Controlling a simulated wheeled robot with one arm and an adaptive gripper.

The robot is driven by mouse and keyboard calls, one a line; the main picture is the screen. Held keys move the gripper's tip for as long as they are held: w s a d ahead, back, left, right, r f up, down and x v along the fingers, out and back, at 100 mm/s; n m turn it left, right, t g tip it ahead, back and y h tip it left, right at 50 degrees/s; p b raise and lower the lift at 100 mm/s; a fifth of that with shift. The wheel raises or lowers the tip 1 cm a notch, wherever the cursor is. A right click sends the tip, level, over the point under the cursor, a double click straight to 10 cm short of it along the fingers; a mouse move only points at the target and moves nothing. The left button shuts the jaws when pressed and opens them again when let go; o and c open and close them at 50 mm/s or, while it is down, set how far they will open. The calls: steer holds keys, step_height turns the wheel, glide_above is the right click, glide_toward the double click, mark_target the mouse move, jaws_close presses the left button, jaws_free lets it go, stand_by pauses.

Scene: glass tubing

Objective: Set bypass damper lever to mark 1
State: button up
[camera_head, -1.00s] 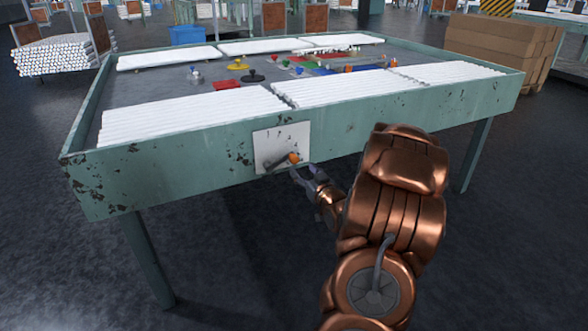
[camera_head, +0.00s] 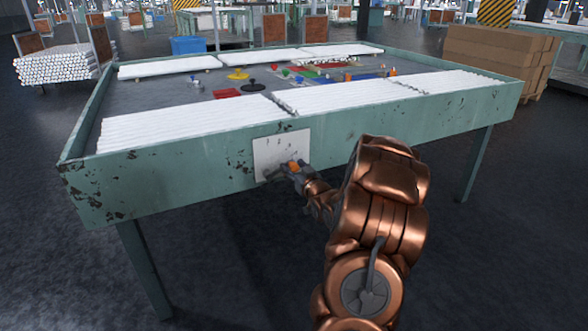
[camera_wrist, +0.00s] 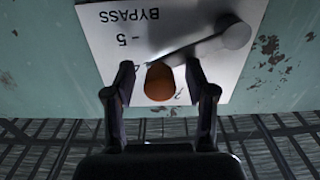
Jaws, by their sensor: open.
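The bypass damper lever is a grey bar (camera_wrist: 190,48) on a white plate (camera_wrist: 105,35) that reads BYPASS, upside down in the wrist view. The bar runs from a round pivot (camera_wrist: 237,37) at upper right down to the left. An orange knob (camera_wrist: 160,82) is at its free end. A 5 with a dash shows left of the bar; other marks are partly covered. My gripper (camera_wrist: 160,72) is open, one finger on each side of the knob, with gaps visible. In the head view my gripper (camera_head: 288,172) is at the plate (camera_head: 275,150), partly hiding the lever.
The plate is on the front side of a worn green table (camera_head: 180,172). White tube stacks (camera_head: 190,118) and small coloured items (camera_head: 238,75) lie on its top. Brown boxes (camera_head: 500,55) stand at the back right. The floor before the table is clear.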

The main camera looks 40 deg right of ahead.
steer(key=shift+c, duration=0.4)
jaws_close()
